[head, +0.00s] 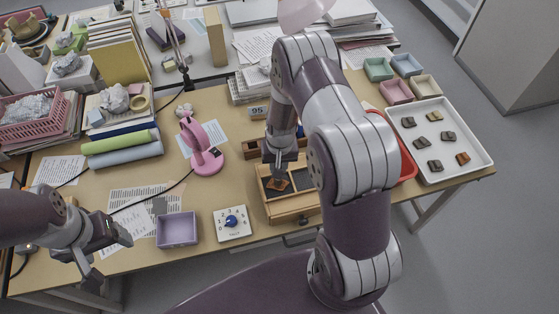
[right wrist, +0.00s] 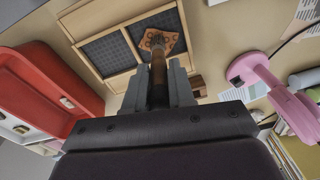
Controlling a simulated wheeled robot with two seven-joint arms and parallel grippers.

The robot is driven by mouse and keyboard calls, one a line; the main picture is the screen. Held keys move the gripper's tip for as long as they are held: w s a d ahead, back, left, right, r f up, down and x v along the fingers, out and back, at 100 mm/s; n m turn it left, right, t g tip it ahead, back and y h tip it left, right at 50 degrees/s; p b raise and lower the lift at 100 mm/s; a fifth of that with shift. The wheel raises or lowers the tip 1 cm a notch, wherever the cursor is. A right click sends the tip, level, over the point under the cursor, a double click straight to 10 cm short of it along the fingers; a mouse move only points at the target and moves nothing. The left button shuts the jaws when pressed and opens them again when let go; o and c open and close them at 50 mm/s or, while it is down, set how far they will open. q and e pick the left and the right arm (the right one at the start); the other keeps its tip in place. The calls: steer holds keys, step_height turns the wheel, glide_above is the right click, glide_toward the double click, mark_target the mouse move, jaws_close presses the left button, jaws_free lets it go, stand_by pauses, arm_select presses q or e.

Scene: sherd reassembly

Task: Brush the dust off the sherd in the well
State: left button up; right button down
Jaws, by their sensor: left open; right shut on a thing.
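The sherd (head: 277,184) is orange-brown and lies in the left well of a wooden box (head: 294,206). In the right wrist view the sherd (right wrist: 150,40) shows a mottled surface, in one of two dark-lined wells. My right gripper (right wrist: 158,95) is shut on a brush (right wrist: 158,75) with a brown handle. The brush points at the sherd and overlaps its lower edge in that view; I cannot tell whether it touches. In the head view my right gripper (head: 281,160) is above the box, partly hidden by my arm. My left gripper (head: 108,254) is open and empty at the front left.
A red tray (right wrist: 45,70) stands beside the box, largely behind my right arm in the head view. A white tray (head: 477,172) with several sherds is at the right. A pink lamp (head: 207,160), a dial box (head: 232,222) and a purple tray (head: 177,230) stand left of the box.

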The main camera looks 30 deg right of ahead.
steer(key=shift+s+a, duration=0.1)
steer(key=shift+a, duration=0.05)
steer(key=shift+r, duration=0.3)
step_height(320, 180, up, 5)
steer(key=p, duration=0.5)
steer(key=shift+r, duration=0.2)
step_height(320, 180, up, 3)
steer(key=shift+r+p, duration=0.15)
steer(key=shift+p, duration=1.1)
